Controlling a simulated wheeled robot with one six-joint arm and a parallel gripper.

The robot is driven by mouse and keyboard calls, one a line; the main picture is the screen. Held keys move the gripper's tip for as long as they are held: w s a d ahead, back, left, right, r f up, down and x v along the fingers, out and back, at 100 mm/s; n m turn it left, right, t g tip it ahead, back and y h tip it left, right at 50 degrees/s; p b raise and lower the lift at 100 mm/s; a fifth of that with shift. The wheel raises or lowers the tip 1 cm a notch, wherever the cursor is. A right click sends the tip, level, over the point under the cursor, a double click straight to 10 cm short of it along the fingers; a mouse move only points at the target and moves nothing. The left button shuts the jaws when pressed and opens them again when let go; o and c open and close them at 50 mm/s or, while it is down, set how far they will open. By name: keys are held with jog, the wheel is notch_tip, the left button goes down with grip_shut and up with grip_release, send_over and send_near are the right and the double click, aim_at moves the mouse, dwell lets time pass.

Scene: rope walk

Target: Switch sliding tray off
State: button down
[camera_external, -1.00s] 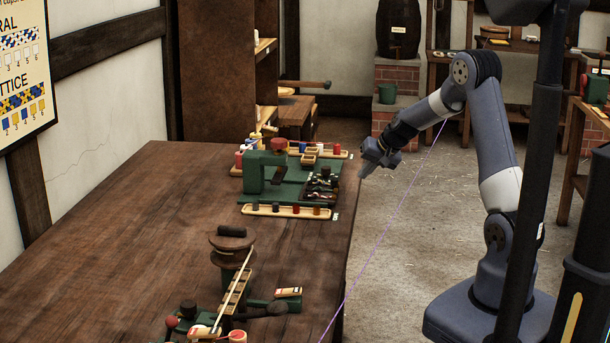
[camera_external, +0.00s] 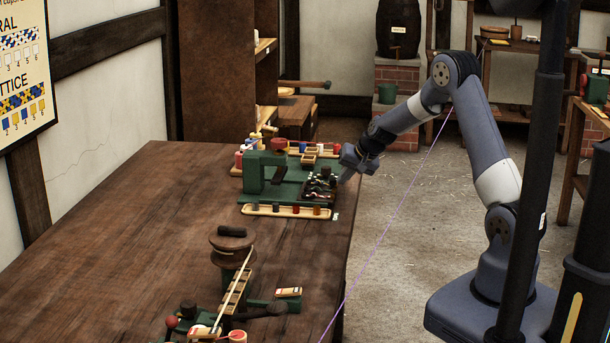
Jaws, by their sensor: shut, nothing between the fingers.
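A green machine (camera_external: 258,172) with a red knob on top stands at the far end of the wooden table. A dark tray (camera_external: 318,190) with several small dark parts sits on the right of its green base; I cannot tell for sure that this is the sliding tray, and its switch is too small to make out. My gripper (camera_external: 346,176) is shut and empty. It is at the table's right edge, just right of the dark tray, pointing down and left. I cannot tell whether it touches anything.
A light wooden strip (camera_external: 285,211) with several coloured pegs lies in front of the machine. Another wooden rack (camera_external: 322,150) is behind it. A second device (camera_external: 233,262) with a round wooden top stands nearer on the table (camera_external: 130,235). The table's left part is clear.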

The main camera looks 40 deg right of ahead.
aim_at(319, 186)
jog(key=w+a+p, duration=0.3)
jog(key=w+a, duration=0.3)
jog(key=shift+w+a+r+p, duration=0.1)
jog(key=shift+w+a+p, duration=0.15)
jog(key=shift+a+p, duration=0.05)
jog(key=shift+d, duration=0.1)
jog(key=shift+s+d+f+b, duration=0.15)
jog(key=shift+f+b, duration=0.05)
jog(key=shift+b, duration=0.35)
jog(key=s+d+b, duration=0.2)
jog(key=b, duration=0.1)
jog(key=shift+d+f, duration=0.1)
jog(key=shift+d, duration=0.2)
jog(key=v, duration=1)
jog(key=shift+r, duration=0.35)
jog(key=shift+d+f, duration=0.1)
